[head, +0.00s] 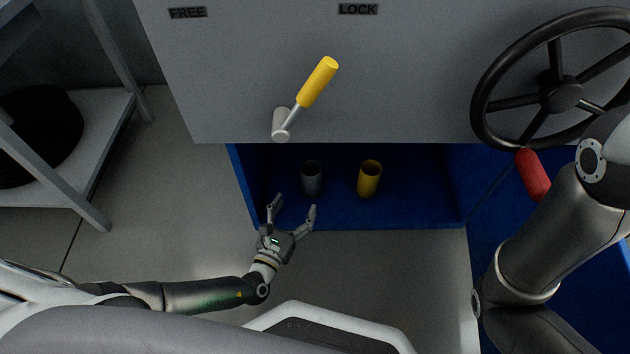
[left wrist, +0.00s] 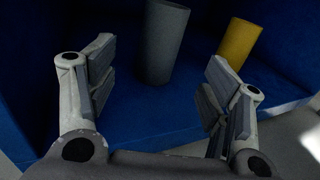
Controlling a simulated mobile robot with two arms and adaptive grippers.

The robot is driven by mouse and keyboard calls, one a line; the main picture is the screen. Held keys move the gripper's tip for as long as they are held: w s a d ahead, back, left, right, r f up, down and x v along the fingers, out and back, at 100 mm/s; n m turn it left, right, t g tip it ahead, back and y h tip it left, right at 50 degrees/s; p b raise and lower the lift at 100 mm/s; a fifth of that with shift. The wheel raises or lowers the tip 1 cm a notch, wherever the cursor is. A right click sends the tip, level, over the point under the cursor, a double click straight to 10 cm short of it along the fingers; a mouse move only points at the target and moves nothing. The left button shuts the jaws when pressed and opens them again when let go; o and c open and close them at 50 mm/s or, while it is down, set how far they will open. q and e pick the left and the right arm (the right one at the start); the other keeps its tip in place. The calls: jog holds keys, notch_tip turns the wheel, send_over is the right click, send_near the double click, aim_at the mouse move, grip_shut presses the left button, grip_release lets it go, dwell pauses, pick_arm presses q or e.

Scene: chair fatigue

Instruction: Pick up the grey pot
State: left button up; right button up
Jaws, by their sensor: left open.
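The grey pot (head: 312,179) stands upright on the blue shelf (head: 420,212) under the grey panel. In the left wrist view the grey pot (left wrist: 163,42) is beyond the fingertips, between the two fingers and apart from them. My left gripper (head: 292,206) is open and empty at the shelf's front edge, just in front of the grey pot. It also shows in the left wrist view (left wrist: 158,72), with a finger on each side. My right arm comes in from the right in the head view, but its gripper is out of view.
A yellow pot (head: 369,179) stands right of the grey one. The grey panel (head: 230,80) above carries a yellow-handled lever (head: 318,82). A black handwheel (head: 562,92) with a red handle (head: 533,175) is at right. A grey rack (head: 95,150) stands at left.

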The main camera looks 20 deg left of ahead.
aim_at(307, 185)
pick_arm(q)
jog(key=w, duration=0.1)
jog(key=w+b, duration=0.1)
jog(key=w, duration=0.1)
jog(key=w+b, duration=0.1)
jog(key=w, duration=0.1)
jog(key=shift+w+d+f, duration=0.1)
jog(key=shift+w+d, duration=0.1)
jog(key=shift+d, duration=0.05)
jog(key=w+b, duration=0.2)
jog(key=w, duration=0.1)
jog(key=w+b, duration=0.1)
jog(key=shift+w+d, duration=0.2)
jog(key=shift+d, duration=0.2)
jog(key=shift+w, duration=0.5)
jog(key=shift+r, duration=0.2)
jog(key=c, duration=1.2)
jog(key=shift+o, duration=0.2)
jog(key=shift+r, duration=0.1)
